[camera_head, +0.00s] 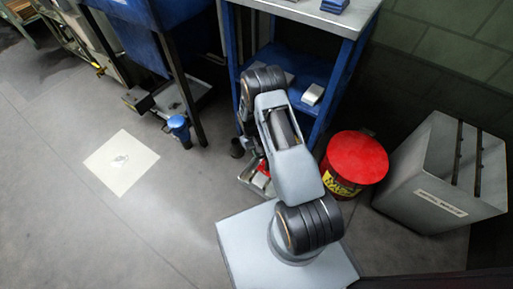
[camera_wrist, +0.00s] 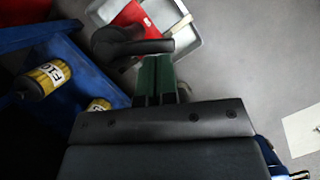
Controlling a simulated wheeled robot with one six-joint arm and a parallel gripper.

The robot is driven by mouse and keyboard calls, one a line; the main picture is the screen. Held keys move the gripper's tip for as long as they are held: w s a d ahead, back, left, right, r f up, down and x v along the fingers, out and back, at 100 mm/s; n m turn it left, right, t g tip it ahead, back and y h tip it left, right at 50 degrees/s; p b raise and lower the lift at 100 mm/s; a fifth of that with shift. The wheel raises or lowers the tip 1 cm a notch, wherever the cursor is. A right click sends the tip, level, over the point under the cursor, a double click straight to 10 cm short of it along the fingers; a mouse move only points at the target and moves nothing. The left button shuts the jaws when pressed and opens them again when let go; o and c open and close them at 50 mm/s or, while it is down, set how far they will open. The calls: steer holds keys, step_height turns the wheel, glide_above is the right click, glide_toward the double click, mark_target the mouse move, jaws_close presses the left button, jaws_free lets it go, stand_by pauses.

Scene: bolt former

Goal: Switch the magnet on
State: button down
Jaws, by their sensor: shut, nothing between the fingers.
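My gripper (camera_wrist: 157,75) shows in the wrist view as two green fingers close together, shut and empty. A dark curved bar (camera_wrist: 110,42) crosses just beyond the fingertips; I cannot tell whether they touch it. Beyond it, a red part (camera_wrist: 135,17) lies over a light grey tray-like body (camera_wrist: 180,30). In the head view the red part (camera_head: 264,168) and grey body (camera_head: 247,181) show low beside the blue bench, partly hidden by my arm. I cannot tell for certain which part is the magnet or its switch.
A blue bench (camera_head: 362,52) with a lower shelf stands behind my arm. A red-lidded can (camera_head: 357,155) and a grey bin (camera_head: 425,170) stand to the right. Cylinders with yellow labels (camera_wrist: 50,77) sit on blue in the wrist view.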

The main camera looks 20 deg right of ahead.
steer(key=s+n+h, duration=0.1)
steer(key=n, duration=0.2)
steer(key=shift+s+a+p, duration=0.2)
steer(key=shift+p, duration=0.15)
steer(key=shift+d, duration=0.2)
steer(key=shift+d, duration=0.6)
steer(key=p+v, duration=0.5)
steer(key=v, duration=0.5)
steer(key=shift+s+a, duration=0.1)
stand_by(0.4)
